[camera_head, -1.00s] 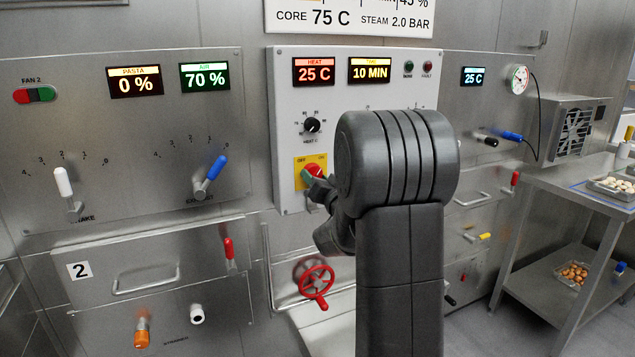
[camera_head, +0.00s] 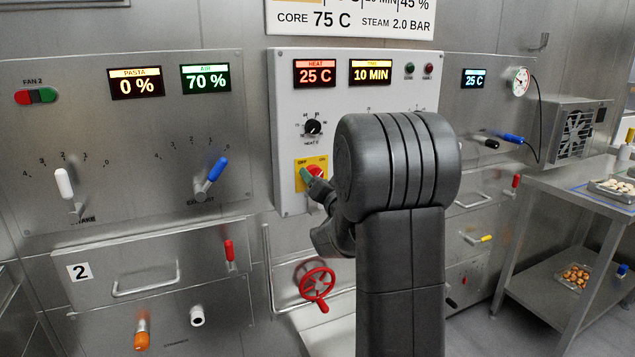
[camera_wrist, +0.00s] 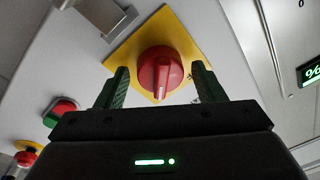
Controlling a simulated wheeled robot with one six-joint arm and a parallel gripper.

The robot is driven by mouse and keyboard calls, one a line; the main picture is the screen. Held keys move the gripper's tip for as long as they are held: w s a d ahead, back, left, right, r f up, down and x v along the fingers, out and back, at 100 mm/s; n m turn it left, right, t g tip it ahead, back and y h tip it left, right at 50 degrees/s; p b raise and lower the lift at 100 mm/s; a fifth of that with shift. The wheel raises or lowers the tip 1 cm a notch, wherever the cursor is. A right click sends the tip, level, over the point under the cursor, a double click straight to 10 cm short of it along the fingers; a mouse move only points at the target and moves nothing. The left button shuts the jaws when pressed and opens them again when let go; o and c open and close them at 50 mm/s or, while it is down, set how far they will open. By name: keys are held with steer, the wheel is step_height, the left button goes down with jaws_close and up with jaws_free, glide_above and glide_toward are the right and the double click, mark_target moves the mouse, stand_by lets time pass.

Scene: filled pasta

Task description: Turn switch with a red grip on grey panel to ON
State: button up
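The red switch grip (camera_head: 315,170) sits on a yellow plate (camera_head: 299,184) low on the grey panel (camera_head: 287,120). The plate reads OFF at the left and what looks like ON at the right. In the wrist view, the round red grip (camera_wrist: 160,72) has a raised bar with a pale line, and stands on the yellow plate (camera_wrist: 186,42). My gripper (camera_wrist: 162,84) is open, with one green finger on each side of the grip and gaps showing. In the head view, my gripper (camera_head: 311,180) is right at the switch and partly covers it; my arm hides the area to the right.
Above the switch are a black HEAT knob (camera_head: 312,127), a 25 C display (camera_head: 315,72) and a 10 MIN display (camera_head: 370,71). A red handwheel (camera_head: 317,283) is below. The wrist view shows a red and green button (camera_wrist: 60,112) left of the plate.

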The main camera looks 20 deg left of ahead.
steer(key=shift+o, duration=0.2)
steer(key=b+v, duration=0.1)
steer(key=v, duration=1.2)
steer(key=shift+s+d+f, duration=0.15)
steer(key=shift+s+d, duration=0.1)
steer(key=shift+d, duration=0.1)
steer(key=shift+a, duration=0.1)
steer(key=p+x, duration=0.1)
steer(key=x, duration=1.2)
steer(key=shift+w+a, duration=0.25)
steer(key=shift+w+d+r+n+g+y+p, duration=0.1)
steer(key=shift+n+g+p, duration=0.7)
steer(key=shift+n, duration=2.4)
steer(key=shift+w+d+r+n+g+y+p, duration=0.15)
steer(key=shift+n+p, duration=1.2)
steer(key=shift+n, duration=1.85)
steer(key=shift+r+n+g+y+p, duration=0.1)
steer(key=shift+n+g+p, duration=0.25)
steer(key=shift+n+p, duration=1.8)
steer(key=shift+n+b, duration=1.05)
steer(key=shift+n, duration=0.1)
